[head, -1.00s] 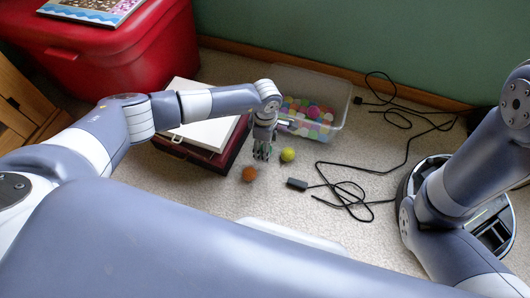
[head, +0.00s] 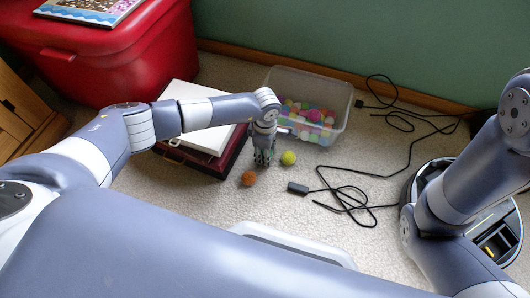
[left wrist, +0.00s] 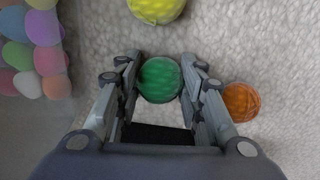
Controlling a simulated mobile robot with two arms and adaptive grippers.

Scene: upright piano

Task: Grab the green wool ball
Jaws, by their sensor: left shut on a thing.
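The green wool ball (left wrist: 159,80) is between the two fingers of my left gripper (left wrist: 160,84) in the left wrist view, near the fingertips. The fingers are shut on it from both sides. In the head view my left gripper (head: 263,161) points down at the carpet, and its fingers mostly hide the ball. I cannot tell whether the ball touches the carpet. My right arm shows at the right, but its gripper is out of view.
A yellow ball (head: 288,158) and an orange ball (head: 248,179) lie close by on the carpet. A clear bin (head: 341,122) of colored balls stands behind. A dark red case (head: 200,163) is left of the gripper. Black cables (head: 352,190) lie to the right.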

